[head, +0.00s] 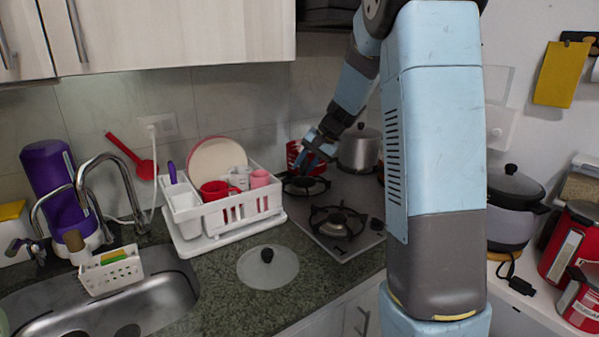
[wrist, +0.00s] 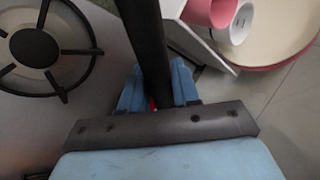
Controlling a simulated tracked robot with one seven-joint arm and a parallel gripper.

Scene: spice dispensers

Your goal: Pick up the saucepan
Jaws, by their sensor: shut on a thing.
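The saucepan (head: 294,154) shows as a red body at the back left of the hob in the head view, partly hidden by my gripper. My gripper (head: 309,158) reaches down to it from the right. In the wrist view, a long black handle (wrist: 148,35) runs between the two blue fingers of my gripper (wrist: 157,85), which are shut on it. A bit of red shows between the fingers there. The rest of the saucepan is hidden in that view. I cannot tell whether it touches the hob.
A lidded metal pot (head: 359,150) stands right of my gripper. The front burner (head: 337,222) is bare. A white dish rack (head: 242,212) with a plate and cups stands left of the hob. A glass lid (head: 268,268) lies on the counter. Wall cabinets (head: 180,30) hang above.

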